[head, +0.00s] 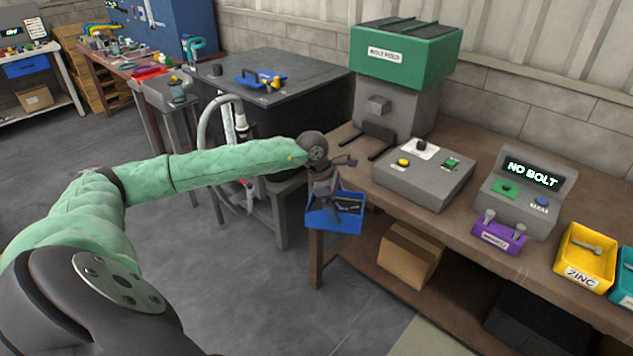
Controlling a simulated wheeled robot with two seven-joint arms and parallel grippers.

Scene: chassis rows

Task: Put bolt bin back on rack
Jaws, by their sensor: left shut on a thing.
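A blue bin (334,219) with dark contents hangs in the air at the front left corner of the brown workbench (345,145). My left gripper (334,190) is shut on the blue bin from above and hides part of its inside. The bin appears roughly upright; I cannot tell whether it touches the bench edge. I cannot make out a rack. My right gripper is not in view.
A green-topped bolt feeder (406,55), a grey button box (422,178) and a console (530,185) reading NO BOLT stand on the bench. A cardboard box (410,255) sits on the lower shelf. A dark table (285,115) stands behind my arm. Floor at left is clear.

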